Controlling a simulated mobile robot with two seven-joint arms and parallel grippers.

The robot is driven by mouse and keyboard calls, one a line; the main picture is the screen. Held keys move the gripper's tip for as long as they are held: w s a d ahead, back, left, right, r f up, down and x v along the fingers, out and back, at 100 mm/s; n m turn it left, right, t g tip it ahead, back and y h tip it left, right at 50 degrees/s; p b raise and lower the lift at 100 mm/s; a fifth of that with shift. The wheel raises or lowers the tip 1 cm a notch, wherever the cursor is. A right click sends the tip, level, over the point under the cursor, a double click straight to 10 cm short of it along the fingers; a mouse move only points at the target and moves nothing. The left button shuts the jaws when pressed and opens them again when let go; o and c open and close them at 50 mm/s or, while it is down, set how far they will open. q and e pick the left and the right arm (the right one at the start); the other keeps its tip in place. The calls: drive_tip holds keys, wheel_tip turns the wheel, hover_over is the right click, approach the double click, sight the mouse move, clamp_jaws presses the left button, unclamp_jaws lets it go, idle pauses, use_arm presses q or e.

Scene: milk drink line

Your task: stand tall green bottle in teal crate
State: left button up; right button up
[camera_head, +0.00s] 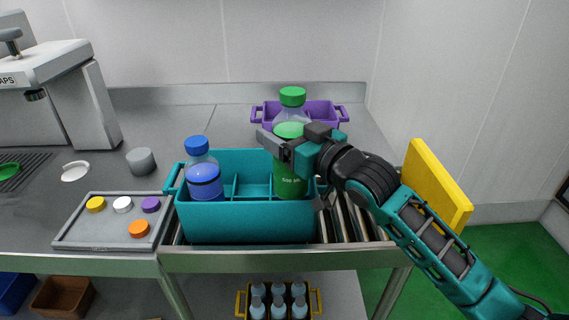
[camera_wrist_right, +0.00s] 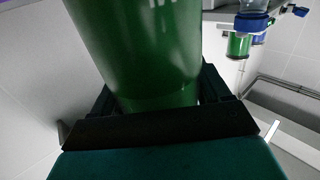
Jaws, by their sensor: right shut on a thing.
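The tall green bottle (camera_head: 290,182) is upright at the right part of the teal crate (camera_head: 246,229). Its lower end is hidden behind the crate's front wall, so I cannot tell if it touches the crate floor. My right gripper (camera_head: 283,143) is shut on the bottle's upper body, below its green cap. The green bottle (camera_wrist_right: 140,45) fills the middle of the right wrist view, between the fingers (camera_wrist_right: 158,100). A blue bottle (camera_head: 205,184) with a blue cap stands in the crate's left compartment. My left gripper is not in view.
A purple crate (camera_head: 326,110) stands behind. A grey tray (camera_head: 77,233) with several coloured caps lies left of the teal crate, near a grey cup (camera_head: 141,161). A yellow panel (camera_head: 437,187) stands at the right. A crate of bottles (camera_head: 240,304) is below.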

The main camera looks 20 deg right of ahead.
drive_tip(key=shift+f+b, duration=0.35)
drive_tip(key=shift+f, duration=2.7)
drive_tip(key=shift+f, duration=0.5)
drive_tip(key=o, duration=1.5)
drive_tip(key=shift+f, duration=0.1)
drive_tip(key=shift+c, duration=0.2)
